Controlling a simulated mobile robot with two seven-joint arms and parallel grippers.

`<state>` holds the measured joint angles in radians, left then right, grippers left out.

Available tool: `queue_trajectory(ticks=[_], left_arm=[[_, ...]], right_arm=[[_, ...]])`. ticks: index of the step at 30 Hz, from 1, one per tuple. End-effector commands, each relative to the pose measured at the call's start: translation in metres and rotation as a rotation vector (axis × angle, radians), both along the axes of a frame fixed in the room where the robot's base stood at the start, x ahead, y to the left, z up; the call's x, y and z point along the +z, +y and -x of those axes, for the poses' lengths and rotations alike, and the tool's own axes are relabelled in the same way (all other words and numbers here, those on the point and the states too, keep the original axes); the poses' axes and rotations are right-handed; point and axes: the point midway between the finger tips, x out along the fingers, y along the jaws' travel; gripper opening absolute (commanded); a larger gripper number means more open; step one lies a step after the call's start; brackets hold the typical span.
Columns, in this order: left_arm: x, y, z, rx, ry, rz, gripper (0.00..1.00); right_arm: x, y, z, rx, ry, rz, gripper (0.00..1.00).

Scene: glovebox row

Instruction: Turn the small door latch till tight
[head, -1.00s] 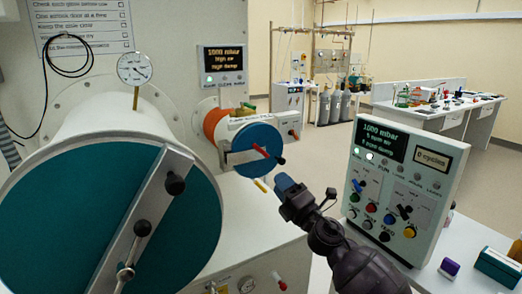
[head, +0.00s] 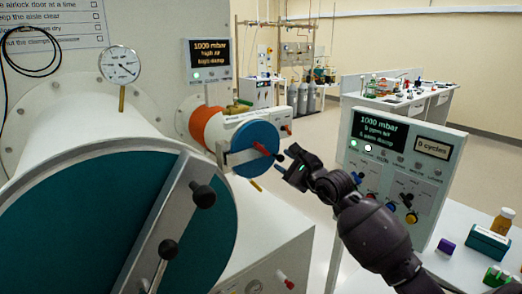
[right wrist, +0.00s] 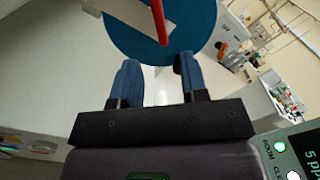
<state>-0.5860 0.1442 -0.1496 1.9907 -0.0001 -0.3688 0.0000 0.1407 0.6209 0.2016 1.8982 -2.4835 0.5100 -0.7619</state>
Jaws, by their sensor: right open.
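The small door is a blue disc (head: 250,135) on the end of the small white airlock tube. It also shows in the right wrist view (right wrist: 120,38). A light metal bar (head: 240,157) crosses it. The latch handle (head: 262,149) is red with a dark end and slants down to the right in the head view. In the right wrist view the red handle (right wrist: 158,22) points toward me, just beyond the fingertips. My right gripper (head: 285,160) is open and empty, close to the right of the handle; its blue-padded fingers (right wrist: 157,72) are spread apart. My left gripper is not in view.
The large teal airlock door (head: 85,235) with its black-knobbed clamp bar fills the left front. A control panel (head: 435,190) stands close to the right of my arm. A pressure gauge (head: 119,65) and a display (head: 208,57) are above. Open floor lies behind.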

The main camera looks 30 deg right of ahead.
Motion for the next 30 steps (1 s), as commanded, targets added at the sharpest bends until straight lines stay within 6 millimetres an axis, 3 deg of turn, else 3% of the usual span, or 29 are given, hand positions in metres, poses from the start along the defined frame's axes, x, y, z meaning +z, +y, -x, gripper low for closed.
queue_trajectory(ticks=[7,21,30], left_arm=[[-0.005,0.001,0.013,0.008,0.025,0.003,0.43],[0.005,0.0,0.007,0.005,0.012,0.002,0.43],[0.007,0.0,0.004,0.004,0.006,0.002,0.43]], right_arm=[[0.001,0.001,-0.017,0.002,-0.002,0.017,0.4],[0.001,0.008,-0.089,0.003,-0.001,0.015,0.4],[0.0,0.009,-0.107,0.004,0.0,0.014,0.4]])
